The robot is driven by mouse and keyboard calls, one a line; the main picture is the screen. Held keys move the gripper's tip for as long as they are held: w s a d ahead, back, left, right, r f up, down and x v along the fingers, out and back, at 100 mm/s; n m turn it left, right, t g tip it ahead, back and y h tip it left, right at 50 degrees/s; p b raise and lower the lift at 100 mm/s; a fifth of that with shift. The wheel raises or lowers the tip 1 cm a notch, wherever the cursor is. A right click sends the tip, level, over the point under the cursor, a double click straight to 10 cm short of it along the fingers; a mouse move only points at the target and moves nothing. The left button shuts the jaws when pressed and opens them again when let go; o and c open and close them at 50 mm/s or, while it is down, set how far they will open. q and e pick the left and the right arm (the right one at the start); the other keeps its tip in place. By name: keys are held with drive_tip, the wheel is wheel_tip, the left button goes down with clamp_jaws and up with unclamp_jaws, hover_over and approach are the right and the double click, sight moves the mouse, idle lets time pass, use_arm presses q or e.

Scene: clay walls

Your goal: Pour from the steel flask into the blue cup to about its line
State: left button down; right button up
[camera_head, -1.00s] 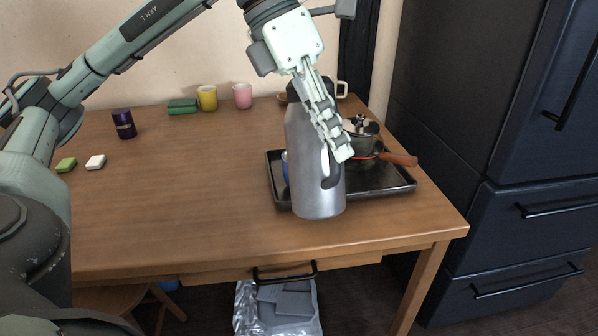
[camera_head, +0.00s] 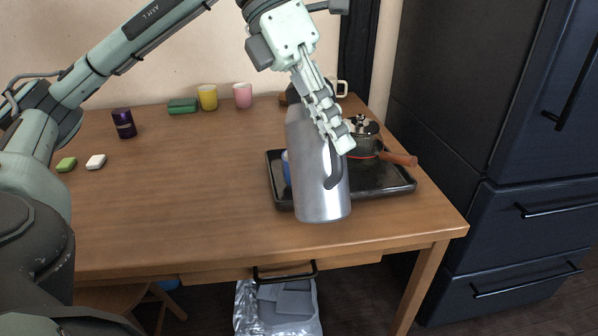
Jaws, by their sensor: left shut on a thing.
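The steel flask (camera_head: 312,185) is a tall grey cylinder with a dark handle on its right side. My left gripper (camera_head: 338,140) is shut on the flask, its fingers in front of the flask's upper right side. The flask is tilted slightly and appears to be above the table's front part, in front of the tray. The blue cup (camera_head: 286,168) is almost wholly hidden behind the flask; only a blue sliver shows at its left edge. The cup's line and its contents cannot be seen. My right gripper is not in view.
A black tray (camera_head: 388,186) holds a lidded pot (camera_head: 362,140) with a brown handle. A dark purple can (camera_head: 124,124) is at left.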

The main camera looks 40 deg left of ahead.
use_arm(q)
drive_tip(key=shift+w+a+r+g+h, duration=0.1)
drive_tip(key=shift+r+g+h, duration=0.2)
drive_tip(key=shift+r+h, duration=0.25)
idle(0.4)
drive_tip(key=shift+h, duration=0.25)
drive_tip(key=shift+a+n, duration=0.1)
drive_tip(key=shift+n, duration=0.2)
drive_tip(key=shift+w+r+g+h, duration=0.1)
drive_tip(key=shift+g+h, duration=0.2)
drive_tip(key=shift+w+a+n+g+h, duration=0.35)
drive_tip(key=shift+a+g+h, duration=0.25)
drive_tip(key=shift+h, duration=0.3)
idle(3.9)
